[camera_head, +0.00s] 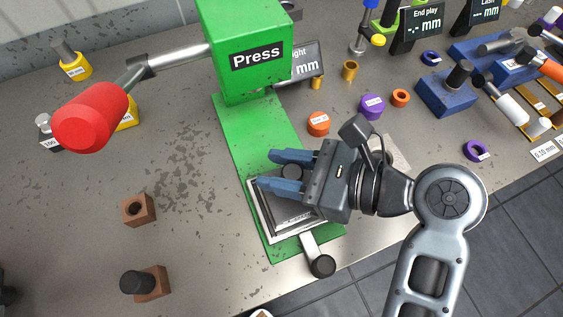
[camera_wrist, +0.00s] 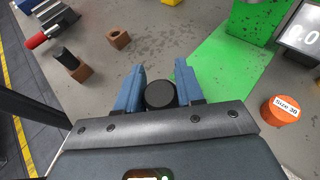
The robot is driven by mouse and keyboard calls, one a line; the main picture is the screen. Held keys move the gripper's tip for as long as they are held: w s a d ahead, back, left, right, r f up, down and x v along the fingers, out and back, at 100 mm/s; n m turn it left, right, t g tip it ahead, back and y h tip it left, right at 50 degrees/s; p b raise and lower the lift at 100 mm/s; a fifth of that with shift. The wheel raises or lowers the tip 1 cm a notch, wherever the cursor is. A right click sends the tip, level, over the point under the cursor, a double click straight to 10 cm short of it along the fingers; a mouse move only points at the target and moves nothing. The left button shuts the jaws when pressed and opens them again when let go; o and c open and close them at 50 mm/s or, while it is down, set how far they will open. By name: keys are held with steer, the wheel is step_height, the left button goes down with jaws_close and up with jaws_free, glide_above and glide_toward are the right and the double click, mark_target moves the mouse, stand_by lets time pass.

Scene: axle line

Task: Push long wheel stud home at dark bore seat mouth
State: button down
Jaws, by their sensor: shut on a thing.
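My gripper (camera_head: 270,169) is over the grey plate (camera_head: 256,210) on the green press base. Its two blue fingers are closed on a dark, round-topped part, which looks like the long wheel stud (camera_head: 291,172). In the wrist view, the stud's black round top (camera_wrist: 160,95) sits between the fingers of the gripper (camera_wrist: 159,68). The stud's lower end is hidden, so I cannot tell whether it touches a seat. The dark bore seat mouth cannot be made out under my gripper.
The green press (camera_head: 245,85) stands behind, its red handle (camera_head: 90,118) reaching left. A lever with a black knob (camera_head: 322,265) is at the front. A brown block with a hole (camera_head: 138,209) and another with a black cylinder (camera_head: 152,282) stand left.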

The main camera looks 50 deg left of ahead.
steer(key=shift+f, duration=0.45)
steer(key=c, duration=0.6)
jaws_free()
steer(key=shift+b+v, duration=0.35)
steer(key=shift+v, duration=3.55)
